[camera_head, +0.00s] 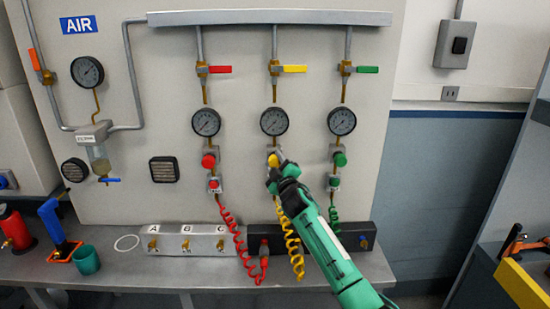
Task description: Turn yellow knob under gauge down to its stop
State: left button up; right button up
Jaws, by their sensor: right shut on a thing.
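The yellow knob (272,160) sits on the wall panel below the middle gauge (274,121), only partly visible. My right gripper (277,164) reaches up from the lower right and is shut on the yellow knob. Its fingers and wrist hide the lower part of the knob and the fitting under it. The dial's needle is too small to read surely. The yellow-handled valve (293,69) above the gauge has its lever pointing right. My left gripper is not in view.
A red knob (208,160) and a green knob (340,159) flank the yellow one closely. Coiled red (236,240) and yellow (291,244) hoses hang below. A grey block marked A, B, C (203,229) and a teal cup (86,260) stand on the bench.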

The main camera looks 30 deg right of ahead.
jog(key=shift+f, duration=0.1)
jog(key=shift+o, duration=0.2)
jog(key=o, duration=1)
jog(key=shift+c, duration=0.2)
jog(key=b+v, duration=0.3)
jog(key=v, duration=1.1)
jog(key=shift+w, duration=0.1)
